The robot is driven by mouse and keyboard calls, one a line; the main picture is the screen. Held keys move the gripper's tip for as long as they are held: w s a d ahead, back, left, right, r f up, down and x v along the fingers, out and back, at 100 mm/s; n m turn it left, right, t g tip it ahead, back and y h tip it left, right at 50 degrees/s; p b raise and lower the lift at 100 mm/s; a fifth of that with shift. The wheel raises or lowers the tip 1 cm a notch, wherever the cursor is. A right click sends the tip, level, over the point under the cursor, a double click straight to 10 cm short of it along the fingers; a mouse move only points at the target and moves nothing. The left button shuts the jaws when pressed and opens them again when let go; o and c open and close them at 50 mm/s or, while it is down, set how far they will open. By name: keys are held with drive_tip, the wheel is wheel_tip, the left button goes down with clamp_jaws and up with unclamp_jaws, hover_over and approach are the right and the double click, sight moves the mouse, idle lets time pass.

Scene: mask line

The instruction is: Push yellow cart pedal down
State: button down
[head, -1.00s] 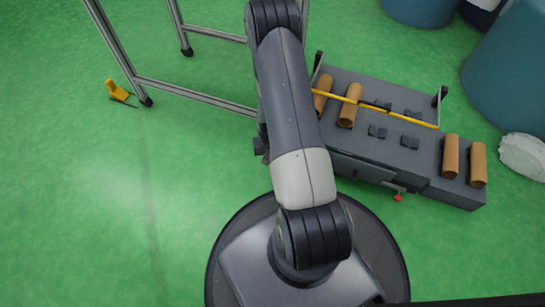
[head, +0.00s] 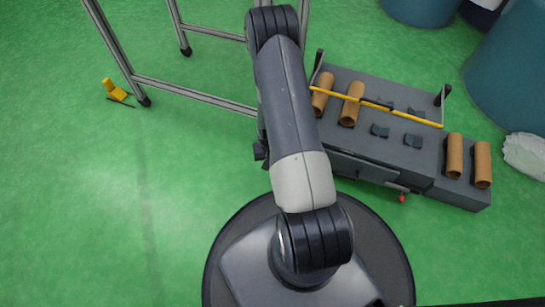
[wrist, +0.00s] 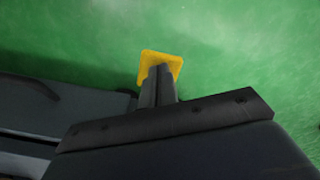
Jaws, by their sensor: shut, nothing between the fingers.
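In the wrist view, a yellow plate (wrist: 160,66), which looks like the pedal, lies just beyond my fingertips over the green floor. My gripper (wrist: 160,70) is shut and empty, its dark fingers overlapping the plate's middle. I cannot tell whether they touch it. In the head view my arm hides this plate and most of the gripper. The grey cart (head: 350,170) stands right of my arm there, with a yellow bar (head: 400,114) across its top and a small red part (head: 402,198) low on its near side.
Brown rolls (head: 352,104) lie on the cart. A metal frame's legs (head: 120,50) stand behind and left of my arm. A small yellow item (head: 115,90) is on the floor by one leg. Blue barrels (head: 510,75) and a white bag (head: 525,152) are at the right.

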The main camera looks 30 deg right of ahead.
wheel_tip(320, 180, up, 8)
drive_tip(key=p, duration=0.5)
drive_tip(key=shift+f, duration=0.15)
idle(0.4)
wheel_tip(320, 180, down, 8)
drive_tip(key=b, duration=0.5)
drive_tip(key=shift+f, duration=0.15)
drive_tip(key=shift+r, duration=0.5)
drive_tip(key=shift+p, duration=0.3)
